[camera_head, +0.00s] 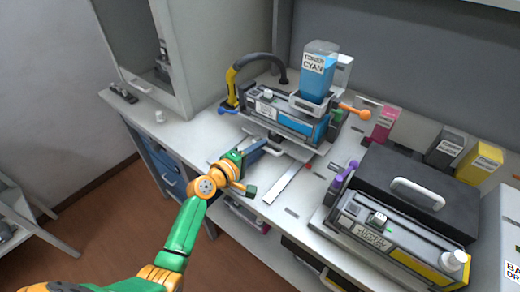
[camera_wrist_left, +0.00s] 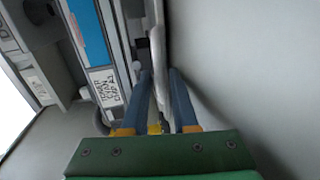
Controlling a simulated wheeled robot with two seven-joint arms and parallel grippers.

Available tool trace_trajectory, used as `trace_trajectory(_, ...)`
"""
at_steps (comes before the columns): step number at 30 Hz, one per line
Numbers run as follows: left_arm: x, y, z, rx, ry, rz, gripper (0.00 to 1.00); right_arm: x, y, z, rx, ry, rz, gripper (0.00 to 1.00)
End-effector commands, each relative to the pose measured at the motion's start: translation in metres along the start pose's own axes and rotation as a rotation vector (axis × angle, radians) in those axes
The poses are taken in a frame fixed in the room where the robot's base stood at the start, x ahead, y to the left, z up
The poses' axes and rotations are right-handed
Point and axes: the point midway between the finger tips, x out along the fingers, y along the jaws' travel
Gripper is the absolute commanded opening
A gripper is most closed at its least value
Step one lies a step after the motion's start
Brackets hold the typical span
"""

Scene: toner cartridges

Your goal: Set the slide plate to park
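The slide plate (camera_head: 291,148) is a pale grey metal plate at the front of the cyan toner station (camera_head: 278,118), low over the bench. My left gripper (camera_head: 262,148) reaches to its front left side. In the left wrist view, the two blue fingers (camera_wrist_left: 162,85) stand apart on either side of a thin grey edge (camera_wrist_left: 157,50), which seems to be part of the plate. I see a narrow gap at the right finger; contact at the left one is unclear. A light strip (camera_head: 284,185) lies on the bench right of the gripper. My right gripper is not in view.
A cyan toner bottle (camera_head: 319,72) stands on the station, with an orange knob (camera_head: 354,111) at its right. A second station (camera_head: 385,238) and a black case (camera_head: 418,190) fill the right. Magenta (camera_head: 384,124), black (camera_head: 445,149) and yellow (camera_head: 480,162) cartridges stand behind.

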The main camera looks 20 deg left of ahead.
Motion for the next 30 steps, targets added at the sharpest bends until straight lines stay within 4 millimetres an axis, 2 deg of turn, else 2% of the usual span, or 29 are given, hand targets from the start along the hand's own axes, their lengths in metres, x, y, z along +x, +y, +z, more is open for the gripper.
trace_trajectory(6, 0.0011, -0.0003, 0.0001, 0.000, 0.000, -0.001, 0.27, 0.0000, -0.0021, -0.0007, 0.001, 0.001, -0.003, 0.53)
trace_trajectory(9, 0.0009, -0.0003, 0.0001, 0.000, 0.000, -0.001, 0.00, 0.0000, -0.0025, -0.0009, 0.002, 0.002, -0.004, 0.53)
trace_trajectory(30, 0.0007, -0.0005, -0.0001, 0.001, 0.000, -0.001, 0.00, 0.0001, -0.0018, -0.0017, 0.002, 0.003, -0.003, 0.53)
